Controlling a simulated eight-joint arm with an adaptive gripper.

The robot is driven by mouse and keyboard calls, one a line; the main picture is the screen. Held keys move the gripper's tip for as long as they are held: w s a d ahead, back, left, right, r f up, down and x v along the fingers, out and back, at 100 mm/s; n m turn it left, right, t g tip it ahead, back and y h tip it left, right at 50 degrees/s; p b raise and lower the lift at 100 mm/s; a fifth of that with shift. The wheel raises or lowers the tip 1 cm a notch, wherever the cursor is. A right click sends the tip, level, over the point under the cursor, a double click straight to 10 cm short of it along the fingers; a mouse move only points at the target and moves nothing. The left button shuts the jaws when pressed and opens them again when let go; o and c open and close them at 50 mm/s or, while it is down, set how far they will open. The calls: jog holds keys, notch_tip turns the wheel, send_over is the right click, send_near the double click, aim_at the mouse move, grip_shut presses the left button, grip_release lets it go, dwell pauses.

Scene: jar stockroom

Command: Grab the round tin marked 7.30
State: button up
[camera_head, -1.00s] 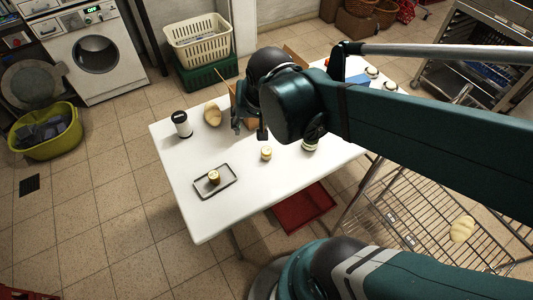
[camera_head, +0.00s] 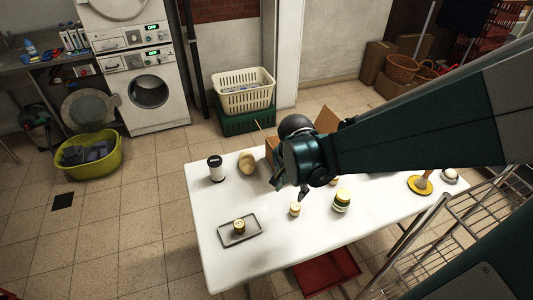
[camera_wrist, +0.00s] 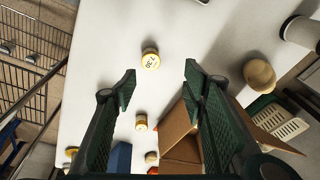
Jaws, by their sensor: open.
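A small round tin (camera_wrist: 150,59) with a yellow side and a pale top stands on the white table in the wrist view. Its label is turned and appears to read 7.30. It is beyond my open fingertips, roughly between their lines and apart from them. A matching small tin (camera_head: 295,209) in the head view stands just below my gripper (camera_head: 303,190). In the wrist view my gripper (camera_wrist: 158,84) has its two fingers wide apart with nothing between the tips. Another small tin (camera_wrist: 141,121) stands farther back between the fingers; its label is not legible.
On the white table (camera_head: 225,271), a grey tray (camera_head: 254,237) holds another small tin (camera_head: 239,226). A black-and-white canister (camera_head: 216,169), a tan rounded object (camera_head: 247,163) and an open cardboard box (camera_wrist: 180,134) are also near.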

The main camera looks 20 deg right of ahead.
aim_at(295, 206)
jog(key=shift+w+d+f+m+g, duration=0.1)
jog(key=shift+d+f+m+g, duration=0.2)
jog(key=shift+f+m, duration=0.5)
jog(key=shift+s+d+f+m+g, duration=0.1)
jog(key=shift+d+f+m+g, duration=0.2)
jog(key=shift+f, duration=0.95)
jog(key=shift+w+d+f+m+g, duration=0.15)
jog(key=shift+d+f+m, duration=0.35)
jog(key=shift+f, duration=0.5)
jog(key=shift+a, duration=0.1)
jog(key=shift+f, duration=0.1)
jog(key=shift+f+b, duration=0.4)
jog(key=shift+f, duration=0.8)
jog(key=shift+w+d+f+b, duration=0.15)
jog(key=shift+f+b, duration=0.2)
jog(key=shift+f, duration=0.5)
jog(key=shift+s+d+f+b, duration=0.15)
jog(key=shift+f+b, duration=0.15)
jog(key=shift+f, duration=0.6)
jog(key=shift+w+d+f+b, duration=0.15)
jog(key=shift+f+b, duration=0.2)
jog(key=shift+f, duration=0.5)
jog(key=c, duration=1)
